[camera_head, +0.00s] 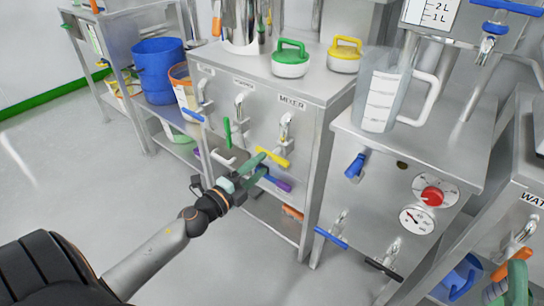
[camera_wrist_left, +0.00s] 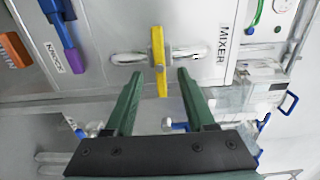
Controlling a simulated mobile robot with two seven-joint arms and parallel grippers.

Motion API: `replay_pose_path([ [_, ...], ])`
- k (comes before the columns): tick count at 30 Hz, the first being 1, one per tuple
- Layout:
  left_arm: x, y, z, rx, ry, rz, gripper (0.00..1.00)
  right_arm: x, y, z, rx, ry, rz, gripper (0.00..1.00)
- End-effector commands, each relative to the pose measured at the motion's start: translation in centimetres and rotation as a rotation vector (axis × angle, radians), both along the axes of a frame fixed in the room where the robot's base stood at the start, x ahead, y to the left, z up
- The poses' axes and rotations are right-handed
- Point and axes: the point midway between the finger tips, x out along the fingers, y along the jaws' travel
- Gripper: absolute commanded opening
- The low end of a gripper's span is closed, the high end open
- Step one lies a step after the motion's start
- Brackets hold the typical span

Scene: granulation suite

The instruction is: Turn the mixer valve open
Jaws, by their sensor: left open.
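The mixer valve has a yellow bar handle (camera_head: 272,156) on a metal tap, on the front of the steel cabinet below the MIXER label (camera_head: 291,102). In the left wrist view the yellow handle (camera_wrist_left: 159,60) stands nearly upright in the picture, across its metal fitting, beside the MIXER label (camera_wrist_left: 222,43). My left gripper (camera_head: 257,166) is at the handle, with its green fingers open. In the left wrist view the left gripper (camera_wrist_left: 159,76) has a finger on each side of the handle's lower end, with gaps on both sides.
A purple-and-blue handle (camera_head: 277,182) lies just below the gripper, and a green handle (camera_head: 227,131) is to its left. Open floor lies at the left.

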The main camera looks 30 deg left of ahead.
Motion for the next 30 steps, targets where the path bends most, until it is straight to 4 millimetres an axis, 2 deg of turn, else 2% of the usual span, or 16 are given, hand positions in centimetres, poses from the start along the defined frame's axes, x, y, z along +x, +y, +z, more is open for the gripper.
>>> replay_pose_path([
  [3,2.1,-0.1,0.1,0.002,-0.003,0.0,0.55,0.0,0.0,-0.1,0.0,0.001,0.0,0.52],
  [10,4.7,-0.3,0.0,0.0,-0.001,0.001,0.55,0.0,0.0,-0.2,-0.001,0.002,-0.001,0.52],
  [15,5.5,-0.4,0.0,0.0,0.0,0.001,0.55,0.0,0.0,-0.2,-0.002,0.002,-0.001,0.52],
  [24,5.6,-0.4,0.0,0.0,0.001,0.001,0.55,0.0,0.0,-0.2,-0.002,0.002,-0.001,0.52],
  [30,5.6,-0.4,0.0,-0.001,0.001,0.001,0.33,0.0,0.0,-0.2,-0.002,0.002,-0.001,0.52],
])
